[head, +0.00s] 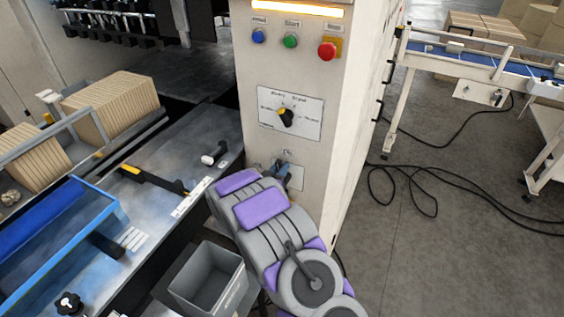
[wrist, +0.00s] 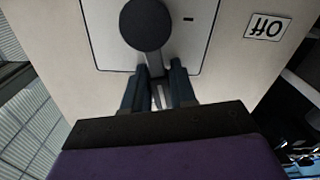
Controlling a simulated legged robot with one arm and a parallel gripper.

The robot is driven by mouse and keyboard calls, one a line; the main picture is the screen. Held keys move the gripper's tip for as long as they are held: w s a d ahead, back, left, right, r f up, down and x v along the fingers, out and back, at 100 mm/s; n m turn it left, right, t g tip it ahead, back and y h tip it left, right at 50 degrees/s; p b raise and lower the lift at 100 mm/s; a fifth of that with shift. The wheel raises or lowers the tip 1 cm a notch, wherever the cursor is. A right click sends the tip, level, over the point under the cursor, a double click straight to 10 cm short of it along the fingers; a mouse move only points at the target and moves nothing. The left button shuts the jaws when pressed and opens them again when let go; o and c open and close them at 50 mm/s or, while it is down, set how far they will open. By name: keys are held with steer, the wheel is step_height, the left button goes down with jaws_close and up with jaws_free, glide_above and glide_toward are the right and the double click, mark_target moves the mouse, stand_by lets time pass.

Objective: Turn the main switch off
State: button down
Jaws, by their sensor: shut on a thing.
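The main switch shows in the wrist view as a round black knob (wrist: 147,25) with a narrow grey handle (wrist: 155,64) on a pale plate (wrist: 202,22). An OFF label (wrist: 264,27), upside down in this view, sits on the panel beside the plate. My gripper (wrist: 158,76) is shut on the handle, one dark finger on each side. In the head view my gripper (head: 282,170) is at the small plate (head: 297,178) low on the cream cabinet, under a small label (head: 287,152). My arm hides much of the switch there.
Above are a rotary selector (head: 286,117), a blue button (head: 259,36), a green button (head: 290,40) and a red button (head: 327,51). A grey bin (head: 207,278) stands below left, beside the machine bed. Black cables (head: 425,175) lie on the right floor.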

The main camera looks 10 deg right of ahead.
steer(key=w+a+f+n+p, duration=0.2)
steer(key=f+n+p, duration=0.3)
steer(key=n, duration=1)
steer(key=a+p, duration=0.1)
steer(key=p, duration=0.1)
steer(key=shift+w+a+f+p, duration=0.15)
steer(key=shift+w+a+p, duration=0.2)
steer(key=shift+a, duration=0.05)
steer(key=c, duration=1.3)
jaws_free()
steer(key=shift+f, duration=0.1)
steer(key=shift+o, duration=1.3)
steer(key=shift+w+a+f, duration=0.1)
steer(key=shift+w+f, duration=0.05)
steer(key=shift+f, duration=0.05)
steer(key=shift+o, duration=0.2)
steer(key=shift+r, duration=0.15)
steer(key=shift+s, duration=0.2)
